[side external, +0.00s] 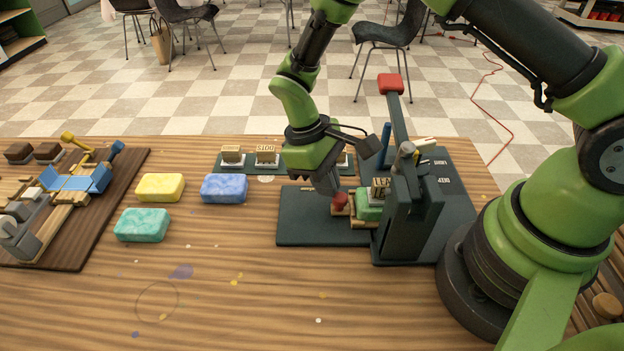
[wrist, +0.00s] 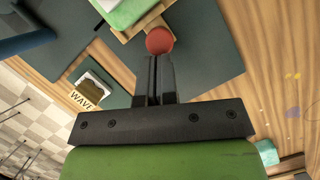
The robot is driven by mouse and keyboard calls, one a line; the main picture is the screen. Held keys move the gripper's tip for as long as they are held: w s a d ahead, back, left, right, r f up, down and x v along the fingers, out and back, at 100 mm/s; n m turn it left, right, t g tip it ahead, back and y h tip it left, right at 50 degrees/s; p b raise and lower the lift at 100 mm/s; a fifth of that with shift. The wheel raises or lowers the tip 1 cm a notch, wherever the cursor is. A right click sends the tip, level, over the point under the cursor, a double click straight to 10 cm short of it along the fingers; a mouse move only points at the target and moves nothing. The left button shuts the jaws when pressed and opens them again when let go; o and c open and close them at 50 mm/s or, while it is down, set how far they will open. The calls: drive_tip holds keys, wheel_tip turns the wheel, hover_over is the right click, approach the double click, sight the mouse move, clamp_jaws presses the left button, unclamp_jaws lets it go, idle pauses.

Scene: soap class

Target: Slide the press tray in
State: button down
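The press (side external: 405,215) is a dark grey stand with a raised lever ending in a red grip (side external: 390,84). Its wooden press tray (side external: 360,224) carries a green soap bar (side external: 369,210), partly under a lettered stamp (side external: 381,188). The tray's red knob (side external: 340,201) faces left, away from the press column. My gripper (side external: 330,189) is at the knob. In the wrist view my gripper's fingers (wrist: 155,60) are together, with the red knob (wrist: 159,41) just at their tips, seemingly touching. The tray (wrist: 140,24) and green soap (wrist: 125,11) show beyond it.
Yellow (side external: 160,187), blue (side external: 223,188) and teal (side external: 141,225) soap bars lie left of the press. A rack (side external: 290,168) of lettered stamps stands behind. A wooden board (side external: 75,240) with a blue-handled device is at far left. The front table is clear.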

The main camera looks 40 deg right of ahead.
drive_tip(key=shift+s+d, duration=0.75)
drive_tip(key=shift+s, duration=0.15)
drive_tip(key=shift+w, duration=0.1)
